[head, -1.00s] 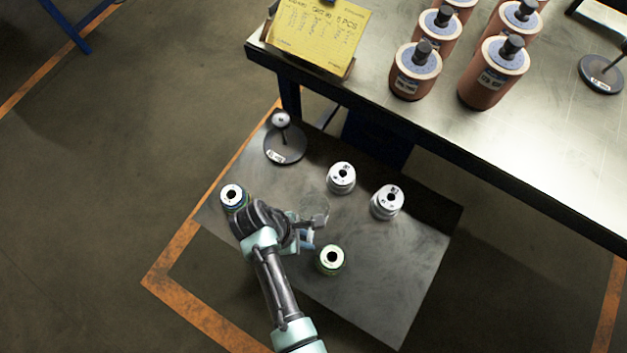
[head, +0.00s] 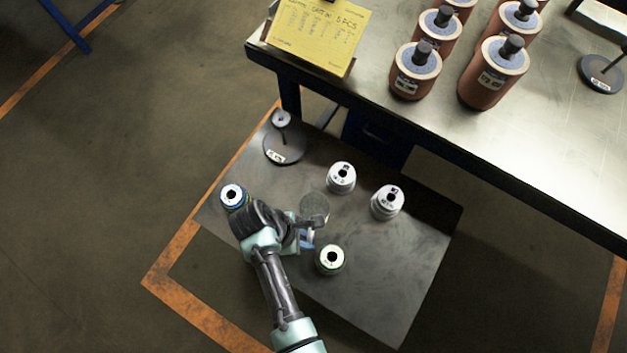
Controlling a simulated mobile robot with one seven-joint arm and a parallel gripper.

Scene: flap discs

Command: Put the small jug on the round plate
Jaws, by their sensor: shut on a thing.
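My gripper (head: 312,231) is low over the grey low table and shut on a small blue thing (head: 308,241), apparently the small jug. The jug is largely hidden by the fingers and wrist, so its shape and tilt are unclear. A round, flat, greyish disc (head: 314,206), apparently the round plate, is just above the gripper in the picture. The fingers overlap its lower edge. I cannot tell whether the jug touches the plate or is above the table.
Around the gripper stand a blue-banded roll (head: 233,196), a green-banded roll (head: 330,259) and two white rolls (head: 341,177), (head: 387,202). A dark disc with a knobbed post (head: 284,146) is at the back left. The low table's front right (head: 385,290) is clear. A workbench (head: 560,150) stands behind.

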